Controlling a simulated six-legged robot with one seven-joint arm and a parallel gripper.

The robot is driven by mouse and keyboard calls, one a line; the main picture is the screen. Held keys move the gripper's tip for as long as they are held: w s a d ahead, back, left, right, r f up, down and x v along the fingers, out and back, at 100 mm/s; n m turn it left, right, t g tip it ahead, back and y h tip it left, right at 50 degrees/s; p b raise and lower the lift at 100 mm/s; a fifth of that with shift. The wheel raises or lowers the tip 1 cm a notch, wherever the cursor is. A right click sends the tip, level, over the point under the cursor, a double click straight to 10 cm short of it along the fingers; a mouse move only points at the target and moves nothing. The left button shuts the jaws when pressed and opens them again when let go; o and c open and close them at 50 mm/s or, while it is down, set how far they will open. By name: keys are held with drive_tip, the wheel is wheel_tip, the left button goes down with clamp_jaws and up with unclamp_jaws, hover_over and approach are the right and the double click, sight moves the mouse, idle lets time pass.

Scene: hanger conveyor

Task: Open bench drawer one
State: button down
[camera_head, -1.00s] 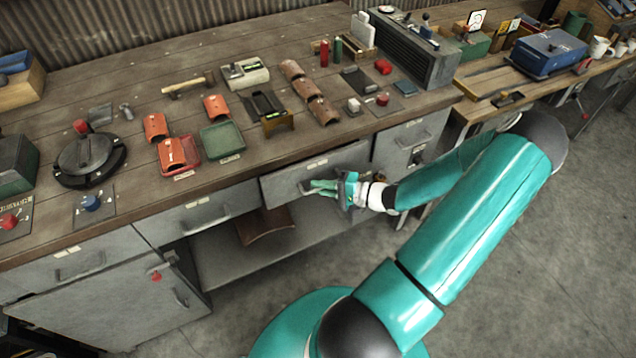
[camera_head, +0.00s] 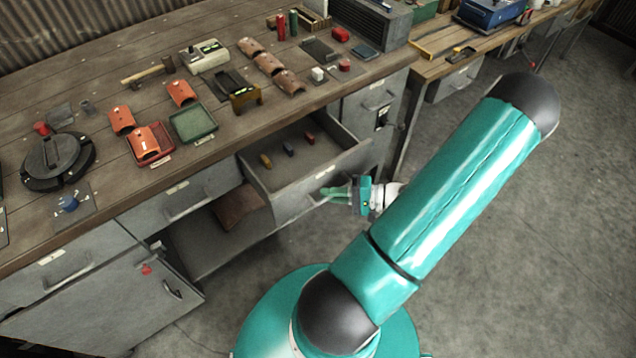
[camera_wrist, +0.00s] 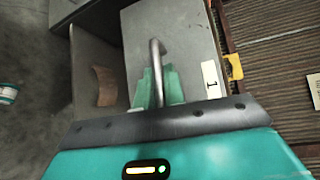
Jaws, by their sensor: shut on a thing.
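The bench drawer (camera_head: 365,158) under the workbench is pulled partly out, and its inside shows. In the wrist view, the teal fingers of my gripper (camera_wrist: 158,86) sit on either side of the metal bar handle (camera_wrist: 155,58). A white label (camera_wrist: 211,79) with a dark mark like a 1 is on the grey drawer front (camera_wrist: 190,30).
Another drawer (camera_head: 185,194) to the left is shut. A lower shelf holds a brown curved piece (camera_head: 238,205). The benchtop above carries a green tray (camera_head: 193,124), orange curved parts (camera_head: 123,119) and a black round device (camera_head: 58,162). The floor (camera_head: 520,250) at right is clear.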

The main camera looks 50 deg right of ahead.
drive_tip(key=shift+s+a, duration=0.25)
drive_tip(key=shift+s, duration=0.55)
drive_tip(key=shift+s+a, duration=0.2)
drive_tip(key=shift+s, duration=0.65)
drive_tip(key=shift+s+a, duration=0.25)
drive_tip(key=shift+s, duration=0.55)
drive_tip(key=c, duration=1.5)
unclamp_jaws()
drive_tip(key=v, duration=1.4)
drive_tip(key=shift+w, duration=0.1)
